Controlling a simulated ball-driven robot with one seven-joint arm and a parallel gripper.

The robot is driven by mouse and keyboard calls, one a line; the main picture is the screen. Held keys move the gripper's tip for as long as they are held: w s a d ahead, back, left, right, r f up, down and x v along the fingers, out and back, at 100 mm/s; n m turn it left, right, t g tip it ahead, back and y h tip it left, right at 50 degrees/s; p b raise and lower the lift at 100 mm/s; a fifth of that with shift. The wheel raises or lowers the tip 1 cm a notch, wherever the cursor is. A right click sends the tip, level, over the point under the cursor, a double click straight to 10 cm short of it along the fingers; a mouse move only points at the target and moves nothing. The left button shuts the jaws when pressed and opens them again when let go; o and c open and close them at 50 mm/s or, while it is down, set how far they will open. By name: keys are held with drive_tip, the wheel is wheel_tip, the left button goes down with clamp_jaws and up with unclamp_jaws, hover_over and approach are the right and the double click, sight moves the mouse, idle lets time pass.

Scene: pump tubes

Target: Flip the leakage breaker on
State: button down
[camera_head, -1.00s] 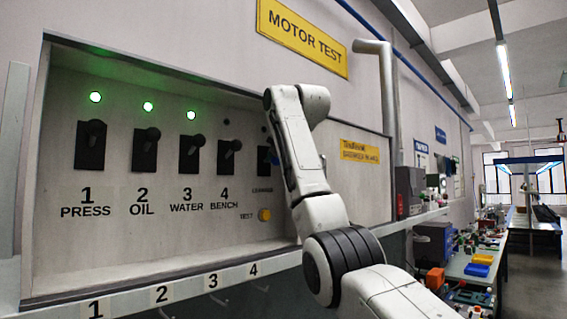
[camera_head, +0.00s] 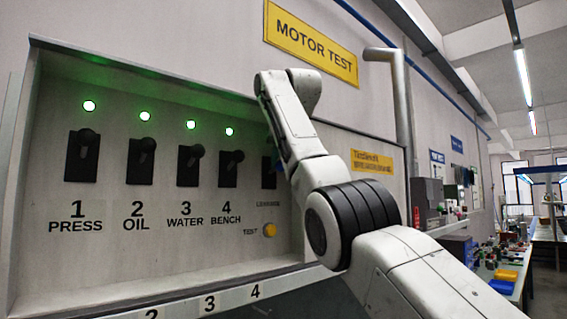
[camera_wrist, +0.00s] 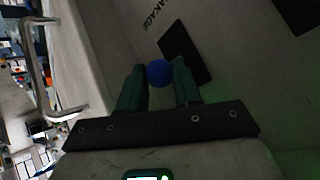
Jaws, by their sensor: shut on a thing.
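The leakage breaker is the rightmost switch on the panel. In the head view its dark plate (camera_head: 268,174) is partly hidden behind my arm. In the wrist view the plate (camera_wrist: 194,50) lies just beyond my fingers, with the end of the LEAKAGE label beside it. The breaker's blue round knob (camera_wrist: 159,73) sits between the fingertips of my gripper (camera_wrist: 160,78), which is shut on it. In the head view my arm hides the fingers. The lever's exact angle and any lamp above this breaker cannot be made out.
Breakers PRESS (camera_head: 83,157), OIL (camera_head: 141,161), WATER (camera_head: 190,165) and BENCH (camera_head: 231,168) stand to the left, each under a lit green lamp. A yellow TEST button (camera_head: 269,230) is below the leakage breaker. The panel frame's ledge (camera_head: 215,290) runs underneath.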

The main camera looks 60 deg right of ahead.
drive_tip(key=c, duration=1.1)
unclamp_jaws()
drive_tip(key=shift+f, duration=0.1)
drive_tip(key=shift+o, duration=0.2)
drive_tip(key=v, duration=1)
drive_tip(key=shift+s+a+r, duration=0.2)
drive_tip(key=shift+r, duration=0.1)
drive_tip(key=shift+f, duration=0.1)
